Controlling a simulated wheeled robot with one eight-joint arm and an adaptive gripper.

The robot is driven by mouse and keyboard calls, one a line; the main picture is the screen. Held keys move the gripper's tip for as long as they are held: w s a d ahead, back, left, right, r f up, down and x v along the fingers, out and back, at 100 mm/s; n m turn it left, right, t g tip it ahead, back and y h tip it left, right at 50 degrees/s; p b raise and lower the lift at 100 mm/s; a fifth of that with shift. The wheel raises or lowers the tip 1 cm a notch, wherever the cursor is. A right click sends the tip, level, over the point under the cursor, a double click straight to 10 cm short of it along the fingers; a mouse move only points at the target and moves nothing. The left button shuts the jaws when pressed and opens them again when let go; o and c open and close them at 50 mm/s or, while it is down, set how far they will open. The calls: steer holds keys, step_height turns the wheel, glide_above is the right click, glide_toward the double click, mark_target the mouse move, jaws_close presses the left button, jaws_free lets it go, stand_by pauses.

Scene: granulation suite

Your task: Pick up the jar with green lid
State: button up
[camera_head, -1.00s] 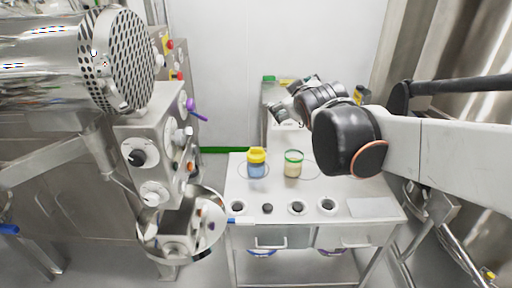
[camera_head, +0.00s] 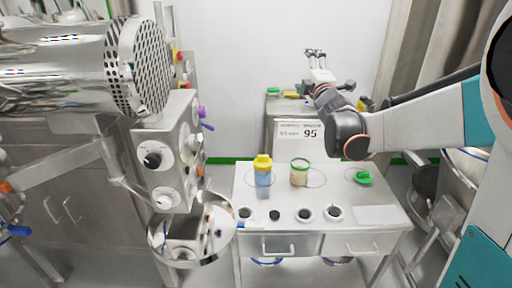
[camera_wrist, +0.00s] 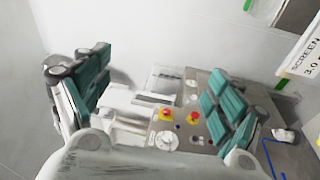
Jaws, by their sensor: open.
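A jar with a green rim (camera_head: 300,172) and pale contents stands upright on the white cart, right of a blue jar with a yellow lid (camera_head: 263,170). A low green item (camera_head: 363,177), like a lid, lies at the right of the cart top; its lower part is hard to make out. My gripper (camera_head: 316,53) is raised beyond the cart, above the cabinet, well away from the jars. In the wrist view, its teal-padded fingers (camera_wrist: 163,92) are apart with nothing between them. The jars do not show there; a control panel does.
The cart top (camera_head: 376,214) has several round dark-centred fittings along its front and a flat plate at front right. A cabinet (camera_head: 292,112) labelled 95 stands behind, with small green and yellow items on top. Steel machinery (camera_head: 170,150) with knobs stands at left.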

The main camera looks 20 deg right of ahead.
steer(key=w+d+f+n+t+y, duration=0.1)
steer(key=w+d+f+n+y, duration=0.25)
steer(key=n, duration=0.35)
steer(key=n+g+y+b, duration=0.2)
steer(key=n+y, duration=0.3)
steer(key=n, duration=0.5)
glide_above(300, 172)
steer(key=d, duration=0.2)
step_height(300, 172, down, 10)
steer(key=s+d+f+n+g+y, duration=0.1)
steer(key=s+d+f+n+g, duration=0.2)
steer(key=f, duration=0.6)
steer(key=s+d+f+n+g+y+b, duration=0.15)
steer(key=f+n, duration=0.25)
steer(key=f, duration=0.6)
steer(key=s+d+f+n+g, duration=0.2)
steer(key=d+f+n+g, duration=0.15)
steer(key=f, duration=0.55)
steer(key=shift+n, duration=0.25)
steer(key=b+x, duration=0.1)
steer(key=x, duration=0.7)
steer(key=shift+w+a+b, duration=0.2)
steer(key=shift+a+b, duration=0.1)
steer(key=b+x, duration=0.2)
steer(key=x, duration=0.3)
steer(key=shift+a+f, duration=0.1)
steer(key=shift+f, duration=0.05)
steer(key=c, duration=1.9)
steer(key=shift+c, duration=0.2)
